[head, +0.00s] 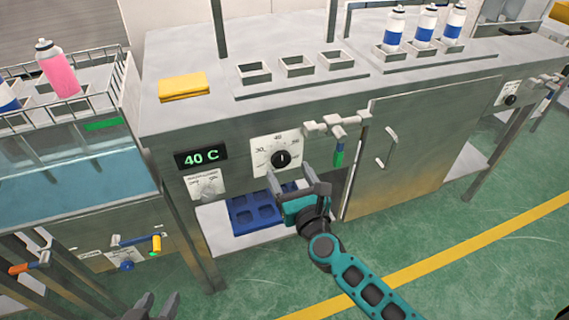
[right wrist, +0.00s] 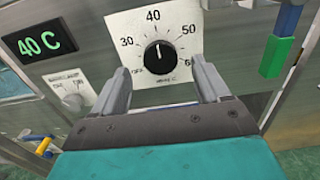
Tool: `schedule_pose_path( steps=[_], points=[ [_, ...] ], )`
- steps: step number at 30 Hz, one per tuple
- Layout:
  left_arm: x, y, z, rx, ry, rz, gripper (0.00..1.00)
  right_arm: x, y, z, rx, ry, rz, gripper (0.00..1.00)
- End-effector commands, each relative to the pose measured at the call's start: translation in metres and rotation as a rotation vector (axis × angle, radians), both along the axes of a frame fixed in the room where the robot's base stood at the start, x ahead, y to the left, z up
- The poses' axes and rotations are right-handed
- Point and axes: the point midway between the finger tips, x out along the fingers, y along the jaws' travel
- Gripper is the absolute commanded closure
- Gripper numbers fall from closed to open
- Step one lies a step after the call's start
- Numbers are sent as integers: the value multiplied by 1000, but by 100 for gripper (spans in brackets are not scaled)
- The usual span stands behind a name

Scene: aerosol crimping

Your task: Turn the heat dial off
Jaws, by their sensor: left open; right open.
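The heat dial (head: 281,159) is a round black knob on a white scale plate, on the front panel of the grey bench. In the right wrist view the knob (right wrist: 158,57) has its white mark pointing up, near 40. The plate reads OFF at the lower left, then 30, 40, 50 and 60. My right gripper (head: 296,178) is open just in front of and below the dial; in the right wrist view its two fingers (right wrist: 160,85) stand either side of the knob's lower side, apart from it. My left gripper (head: 151,306) is open at the bottom edge of the head view, far from the dial.
A green display (head: 201,157) reads 40 C, with a smaller switch plate (head: 206,186) below it. A pipe valve with a green handle (head: 338,156) sits right of the dial. A blue tray (head: 258,210) lies on the shelf below. A cabinet door (head: 415,150) is at right.

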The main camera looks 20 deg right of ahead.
Motion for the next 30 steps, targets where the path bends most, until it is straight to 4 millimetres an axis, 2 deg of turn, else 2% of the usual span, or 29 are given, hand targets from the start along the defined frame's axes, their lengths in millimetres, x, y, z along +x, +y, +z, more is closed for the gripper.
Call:
schedule_pose_path(
  steps=[3, 7, 12, 20, 30],
  points=[
    [-1, -1, -2, -4, 4, 3, 57, 20, 1, 0, -2, -1, 1, 25],
    [-2, -1, -4, -6, 6, 6, 57, 34, 1, 0, -2, -1, 1, 25],
    [-2, -1, -4, -5, 6, 5, 57, 41, 2, 0, -2, 0, 1, 25],
    [-2, 0, -5, -3, 5, 5, 57, 42, 1, 0, -2, 1, 1, 25],
    [-2, 2, -5, 5, 6, 0, 57, 41, 1, 0, -3, 1, 1, 57]
  ],
)
